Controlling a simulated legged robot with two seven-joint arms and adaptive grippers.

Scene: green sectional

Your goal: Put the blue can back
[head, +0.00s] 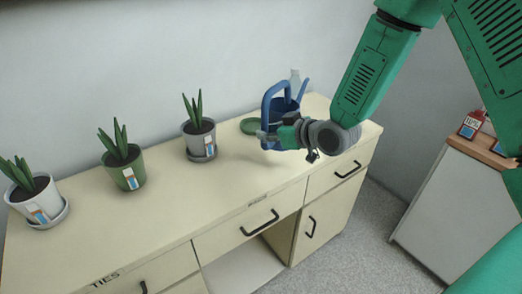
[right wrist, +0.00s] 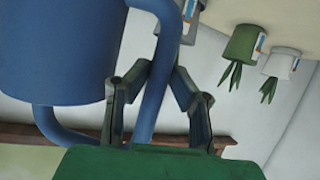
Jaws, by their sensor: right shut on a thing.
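The blue can (head: 283,108) is a watering can with a large loop handle and a spout. My right gripper (head: 272,137) comes in from the right and is shut on the can's handle. In the right wrist view the can's body (right wrist: 55,50) fills the upper left, and the handle (right wrist: 155,90) passes between the fingers of my gripper (right wrist: 158,85). I cannot tell whether the can's base touches the top. My left gripper is not in view.
Several potted plants stand along the sideboard (head: 160,215): a grey pot (head: 200,143), a green pot (head: 127,176) and a white pot (head: 40,200). A separate cabinet (head: 455,200) stands at right, with labelled items (head: 471,124) on top.

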